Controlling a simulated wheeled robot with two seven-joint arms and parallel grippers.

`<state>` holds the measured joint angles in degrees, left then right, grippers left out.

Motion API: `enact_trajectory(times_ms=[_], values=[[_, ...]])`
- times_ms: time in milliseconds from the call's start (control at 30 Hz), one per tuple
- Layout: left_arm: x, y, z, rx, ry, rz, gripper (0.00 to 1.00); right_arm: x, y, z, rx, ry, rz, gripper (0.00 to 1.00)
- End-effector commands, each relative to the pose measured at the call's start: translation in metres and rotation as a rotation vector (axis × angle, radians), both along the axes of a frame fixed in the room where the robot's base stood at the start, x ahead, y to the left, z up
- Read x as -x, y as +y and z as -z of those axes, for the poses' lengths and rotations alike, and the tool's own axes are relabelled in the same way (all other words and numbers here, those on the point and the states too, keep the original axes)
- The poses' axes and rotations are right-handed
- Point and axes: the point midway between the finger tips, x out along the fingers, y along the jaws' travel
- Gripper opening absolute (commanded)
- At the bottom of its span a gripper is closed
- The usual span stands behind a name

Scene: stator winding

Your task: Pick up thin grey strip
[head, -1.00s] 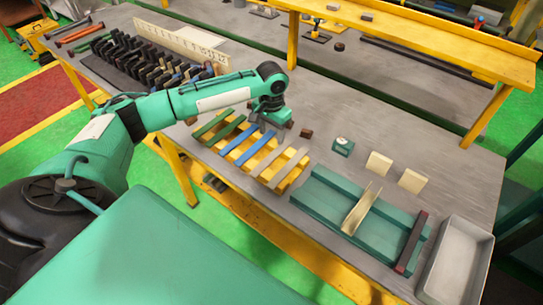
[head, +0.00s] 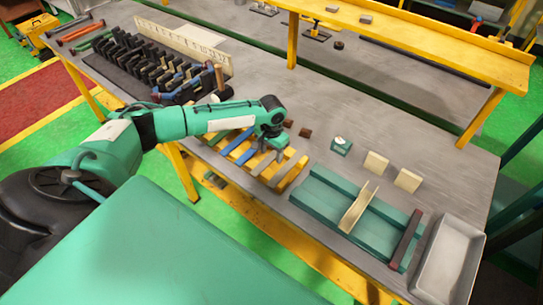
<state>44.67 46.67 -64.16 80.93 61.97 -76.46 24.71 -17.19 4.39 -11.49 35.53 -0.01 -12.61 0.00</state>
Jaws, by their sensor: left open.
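The thin strips lie side by side across a yellow slatted rack (head: 290,179) near the table's front edge. Blue strips (head: 238,143) show on its left part. The thin grey strip (head: 265,164) lies right of the blue ones, partly covered by my left gripper. My left gripper (head: 270,153) points down over the grey strip area, open, with its fingers at or just above strip height. I cannot tell whether they touch a strip. My right gripper is not in view.
Right of the rack stands a green fixture (head: 325,198) with a tan divider (head: 358,207) and a dark red bar (head: 406,240). A grey tray (head: 450,262) is at the far right. Small tan blocks (head: 376,162) and a green box (head: 341,146) stand behind. A dark slotted rack is at back left.

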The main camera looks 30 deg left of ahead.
Motion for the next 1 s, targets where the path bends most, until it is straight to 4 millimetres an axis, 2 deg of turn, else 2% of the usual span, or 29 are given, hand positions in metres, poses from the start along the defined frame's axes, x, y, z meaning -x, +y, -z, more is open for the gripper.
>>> enact_trajectory(times_ms=[33, 300, 567, 733, 867, 1000], values=[[0.0, 0.0, 0.0, 0.0, 0.0, 0.0, 0.51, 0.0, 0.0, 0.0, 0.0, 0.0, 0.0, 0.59], [0.0, 0.0, 0.0, 0.0, 0.0, -0.001, 0.0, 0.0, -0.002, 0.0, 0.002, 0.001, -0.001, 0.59], [0.0, 0.0, -0.002, 0.0, -0.001, -0.001, 0.0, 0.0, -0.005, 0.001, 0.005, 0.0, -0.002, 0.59], [-0.001, 0.0, -0.012, 0.001, -0.002, -0.001, 0.0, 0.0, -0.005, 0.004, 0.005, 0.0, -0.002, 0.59], [-0.001, 0.001, -0.033, 0.001, -0.005, -0.001, 0.0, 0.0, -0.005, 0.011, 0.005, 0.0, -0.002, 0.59], [-0.002, 0.0, -0.071, 0.002, -0.007, 0.0, 0.0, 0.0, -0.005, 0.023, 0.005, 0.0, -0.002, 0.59]])
